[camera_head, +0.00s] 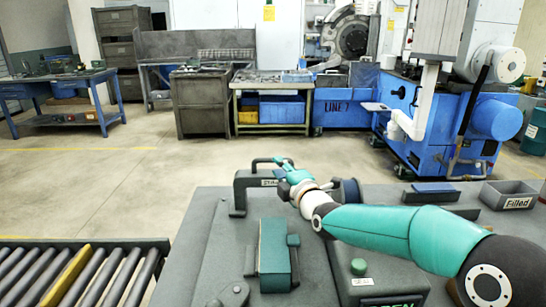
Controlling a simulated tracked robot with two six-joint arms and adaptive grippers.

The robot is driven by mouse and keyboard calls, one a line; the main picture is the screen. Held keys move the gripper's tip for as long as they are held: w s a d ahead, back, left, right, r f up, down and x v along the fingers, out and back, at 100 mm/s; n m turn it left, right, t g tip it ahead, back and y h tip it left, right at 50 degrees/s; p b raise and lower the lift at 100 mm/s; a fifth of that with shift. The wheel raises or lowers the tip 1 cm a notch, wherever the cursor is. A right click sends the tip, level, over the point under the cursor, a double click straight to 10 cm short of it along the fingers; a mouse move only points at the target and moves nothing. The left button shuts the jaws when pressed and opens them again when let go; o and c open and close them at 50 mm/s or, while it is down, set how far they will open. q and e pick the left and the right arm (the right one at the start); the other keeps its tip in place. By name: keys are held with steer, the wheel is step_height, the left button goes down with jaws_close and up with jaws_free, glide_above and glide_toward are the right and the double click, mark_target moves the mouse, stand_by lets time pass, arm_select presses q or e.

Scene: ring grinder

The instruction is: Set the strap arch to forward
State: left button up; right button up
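The strap arch (240,196) is a dark grey arch with a partly hidden label. It stands upright near the far edge of the grey work surface (205,235). My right arm comes in from the right, and my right gripper (284,168) is at the arch's right side, by its top bar. The gripper overlaps the arch's right part in the picture; I cannot tell whether they touch. The fingers are small and partly hidden, so their opening is unclear. My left gripper is not in view.
A teal block with a side handle (274,256) stands in front of the arch. A green button (358,267) is at the front. A dark round part (346,192) is beside my wrist. A grey bin marked "Filled" (508,196) is at right; a roller conveyor (70,272) is at left.

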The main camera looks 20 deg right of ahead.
mark_target(273, 163)
steer(key=shift+w+a+p, duration=0.2)
steer(key=shift+w+p, duration=0.05)
steer(key=shift+w, duration=1)
steer(key=shift+w+a+p, duration=0.15)
steer(key=shift+w+p, duration=0.05)
steer(key=shift+w, duration=1.05)
steer(key=shift+c, duration=0.3)
jaws_close()
